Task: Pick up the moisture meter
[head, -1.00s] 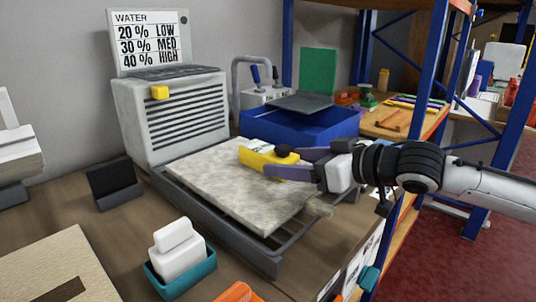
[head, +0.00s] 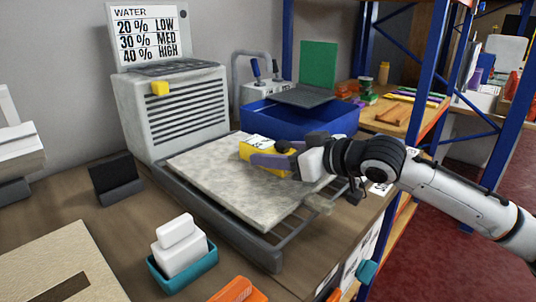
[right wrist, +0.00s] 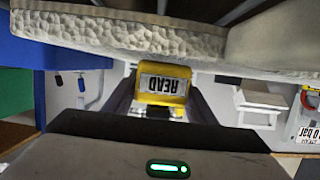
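The yellow moisture meter (head: 255,150) with a dark knob lies on the pale, thick rug slab (head: 215,185). My right gripper (head: 285,158) comes in from the right, low over the slab, with its purple-grey fingers on either side of the meter. The near finger hides part of the meter. My left gripper is out of view.
The slab lies on a grey rack (head: 225,232). A grey vented unit (head: 180,110) with a WATER sign stands behind it, and a blue bin (head: 300,125) stands behind the meter. A teal tray (head: 183,268) with white blocks and a dark stand (head: 117,180) are at left.

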